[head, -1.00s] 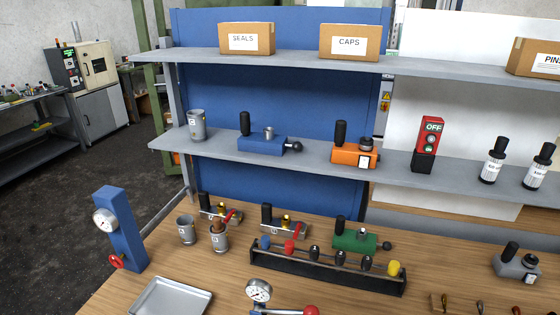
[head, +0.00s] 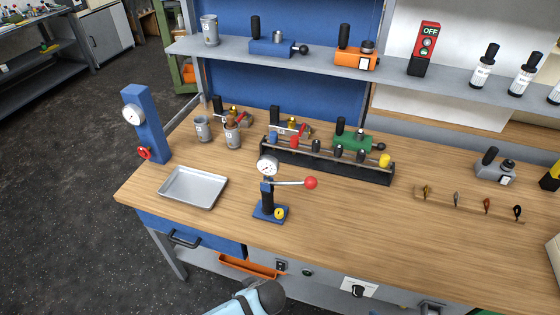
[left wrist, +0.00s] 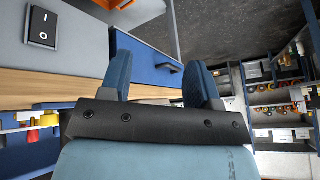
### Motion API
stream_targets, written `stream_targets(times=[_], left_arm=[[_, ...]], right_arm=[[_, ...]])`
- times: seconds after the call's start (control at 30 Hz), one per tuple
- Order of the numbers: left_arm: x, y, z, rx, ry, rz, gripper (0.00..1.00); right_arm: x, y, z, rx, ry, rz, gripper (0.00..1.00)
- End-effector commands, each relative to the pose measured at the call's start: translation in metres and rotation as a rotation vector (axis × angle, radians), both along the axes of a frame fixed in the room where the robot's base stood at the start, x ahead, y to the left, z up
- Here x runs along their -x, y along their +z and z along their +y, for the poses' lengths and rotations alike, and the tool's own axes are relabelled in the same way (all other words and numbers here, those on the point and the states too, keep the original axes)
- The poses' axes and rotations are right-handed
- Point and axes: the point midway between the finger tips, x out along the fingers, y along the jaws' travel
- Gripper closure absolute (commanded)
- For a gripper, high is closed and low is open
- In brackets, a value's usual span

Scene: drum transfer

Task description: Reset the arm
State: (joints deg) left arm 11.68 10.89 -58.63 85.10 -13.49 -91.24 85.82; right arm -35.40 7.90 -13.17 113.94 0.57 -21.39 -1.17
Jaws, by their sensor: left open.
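My left gripper (left wrist: 160,82) shows in the left wrist view, with two blue fingers standing apart and nothing between them. Beyond the fingers are a blue drawer front (left wrist: 145,62) and the dark floor. In the head view only a light blue and dark link of one of my arms shows at the bottom edge, below the front of the workbench (head: 350,225). No fingertips show in the head view. My right gripper is not in view.
The bench holds a metal tray (head: 194,187), a blue gauge stand (head: 147,125), a lever press (head: 269,200) with a red knob, and a black rack (head: 330,163). A grey shelf (head: 300,67) runs behind. Floor is open at the left.

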Motion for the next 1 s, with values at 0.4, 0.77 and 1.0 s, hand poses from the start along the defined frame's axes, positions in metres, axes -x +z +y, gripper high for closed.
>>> stream_targets(times=[0.4,0.77,1.0], left_arm=[[-0.005,-0.027,0.232,-0.325,0.065,0.000,0.44],[0.028,-0.041,0.261,-0.217,-0.163,0.106,0.44],[0.063,-0.039,0.232,-0.010,-0.537,0.095,0.44]], right_arm=[[-0.001,0.003,-0.001,-0.001,-0.002,-0.006,0.44],[-0.001,0.000,0.000,-0.001,-0.003,-0.003,0.44],[-0.001,0.000,0.000,-0.002,-0.002,-0.002,0.44]])
